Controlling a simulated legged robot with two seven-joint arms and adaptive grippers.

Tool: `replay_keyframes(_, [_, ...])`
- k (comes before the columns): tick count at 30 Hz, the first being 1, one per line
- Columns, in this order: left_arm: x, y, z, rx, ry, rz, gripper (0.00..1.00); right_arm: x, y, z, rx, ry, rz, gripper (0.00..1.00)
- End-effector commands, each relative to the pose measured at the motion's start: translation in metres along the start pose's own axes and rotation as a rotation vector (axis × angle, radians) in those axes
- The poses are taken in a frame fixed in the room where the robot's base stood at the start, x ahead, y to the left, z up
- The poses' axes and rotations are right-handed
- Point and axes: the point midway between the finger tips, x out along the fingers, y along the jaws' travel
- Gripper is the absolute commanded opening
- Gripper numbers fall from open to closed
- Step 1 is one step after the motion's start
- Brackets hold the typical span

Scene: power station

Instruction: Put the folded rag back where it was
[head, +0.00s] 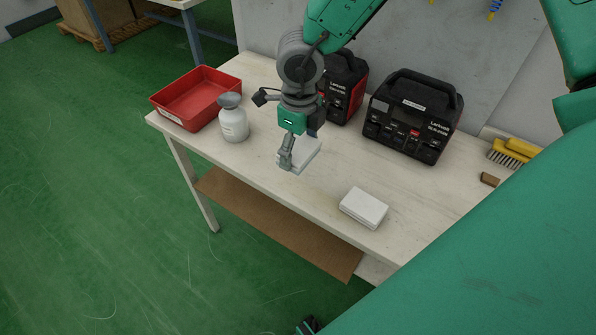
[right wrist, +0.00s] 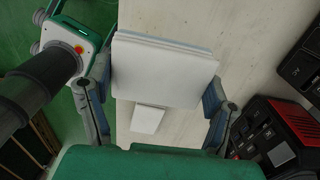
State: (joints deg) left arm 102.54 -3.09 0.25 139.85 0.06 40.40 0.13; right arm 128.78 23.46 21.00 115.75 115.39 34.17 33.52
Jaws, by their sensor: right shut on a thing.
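My right gripper (head: 290,158) is over the left part of the workbench, pointing down. It is shut on a white folded rag (head: 306,157), which partly shows behind the fingers. In the right wrist view the rag (right wrist: 165,70) lies between the two fingers, flat and layered, close to the camera. Its gap above the bench top is hard to judge. A second white folded stack (head: 363,208) lies on the bench near the front edge, to the right of the gripper. A smaller white piece (right wrist: 147,120) shows beyond the held rag in the wrist view. I cannot see my left gripper.
The pale workbench (head: 335,185) also holds a red tray (head: 197,98), a grey bottle (head: 233,120), two black power stations (head: 412,115) (head: 343,88), a yellow brush (head: 515,152) and a small brown block (head: 490,180). Bare bench lies around the white stack.

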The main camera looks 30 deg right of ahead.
Motion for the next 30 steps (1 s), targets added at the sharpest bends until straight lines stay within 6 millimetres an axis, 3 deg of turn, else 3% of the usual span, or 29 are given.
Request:
replay_keyframes(3, [0.007, 0.000, 0.001, 0.001, 0.000, 0.000, 0.40, 0.026, -0.001, -0.001, -0.002, 0.004, -0.001, 0.48])
replay_keyframes(11, [0.010, 0.001, 0.001, 0.001, 0.000, 0.001, 0.40, 0.047, 0.002, 0.000, -0.003, 0.003, -0.003, 0.48])
replay_keyframes(17, [0.016, 0.000, 0.001, 0.001, 0.000, 0.000, 0.40, 0.075, 0.003, 0.000, -0.004, 0.005, -0.004, 0.48])
replay_keyframes(27, [0.016, 0.000, 0.001, 0.001, 0.000, 0.000, 0.40, 0.079, 0.000, -0.001, -0.004, 0.001, 0.000, 0.48])
replay_keyframes(28, [0.017, 0.000, 0.001, 0.001, 0.000, 0.000, 0.40, 0.080, 0.000, -0.001, -0.004, 0.001, 0.000, 0.79])
replay_keyframes(30, [0.016, 0.000, 0.001, 0.001, 0.000, 0.000, 0.40, 0.079, 0.000, 0.000, -0.004, 0.001, -0.001, 0.96])
